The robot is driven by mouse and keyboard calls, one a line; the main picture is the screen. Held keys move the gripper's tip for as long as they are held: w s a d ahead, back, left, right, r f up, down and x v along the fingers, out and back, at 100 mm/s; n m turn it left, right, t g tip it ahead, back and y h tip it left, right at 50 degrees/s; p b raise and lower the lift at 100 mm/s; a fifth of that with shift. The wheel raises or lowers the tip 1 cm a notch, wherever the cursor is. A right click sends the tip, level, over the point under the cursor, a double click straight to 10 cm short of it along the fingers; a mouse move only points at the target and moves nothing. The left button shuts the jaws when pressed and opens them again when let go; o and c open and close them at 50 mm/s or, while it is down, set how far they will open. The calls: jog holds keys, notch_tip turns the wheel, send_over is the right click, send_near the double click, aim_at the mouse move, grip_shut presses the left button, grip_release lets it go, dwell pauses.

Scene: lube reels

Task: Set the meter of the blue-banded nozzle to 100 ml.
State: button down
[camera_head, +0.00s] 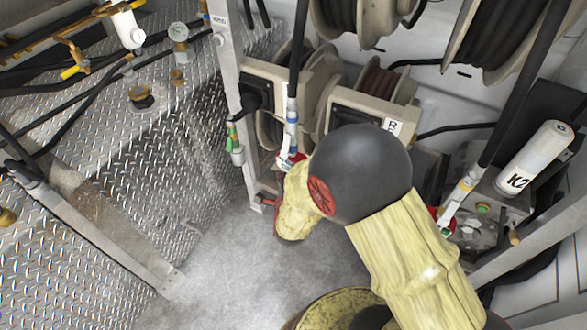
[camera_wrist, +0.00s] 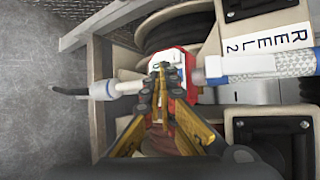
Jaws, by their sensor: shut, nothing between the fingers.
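The blue-banded nozzle (camera_head: 291,118) hangs upright in front of the reels in the head view. Its red meter (camera_head: 284,162) is partly hidden by my arm. In the wrist view the nozzle lies across the picture, with the blue band (camera_wrist: 265,66) at right, the red meter (camera_wrist: 191,72) in the middle and the pale spout (camera_wrist: 125,88) at left. My gripper (camera_wrist: 163,70) is shut and empty, its fingertips over the meter's pale face. The face is mostly covered and no reading is legible. I cannot tell whether the fingertips touch it.
A Reel 2 label (camera_wrist: 266,40) is beside the nozzle. A yellow-banded nozzle (camera_head: 466,186) with a red meter hangs at right, near a white K2 cylinder (camera_head: 535,158). A green-marked fitting (camera_head: 233,140) hangs by the left post (camera_head: 230,75). Open floor (camera_head: 220,255) lies in front.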

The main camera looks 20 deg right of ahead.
jog(key=shift+w+d, duration=0.3)
jog(key=shift+d, duration=0.2)
dwell(1.2)
jog(key=shift+w+d, duration=0.25)
jog(key=shift+d, duration=0.1)
jog(key=shift+w+d, duration=0.45)
jog(key=shift+d, duration=0.15)
dwell(1.1)
jog(key=shift+s+a, duration=0.1)
jog(key=shift+a, duration=0.05)
dwell(0.4)
jog(key=shift+s+a, duration=0.6)
jog(key=shift+a, duration=0.2)
jog(key=shift+s+a, duration=0.75)
jog(key=shift+a, duration=0.3)
jog(key=shift+s+a, duration=0.7)
jog(key=shift+a, duration=0.3)
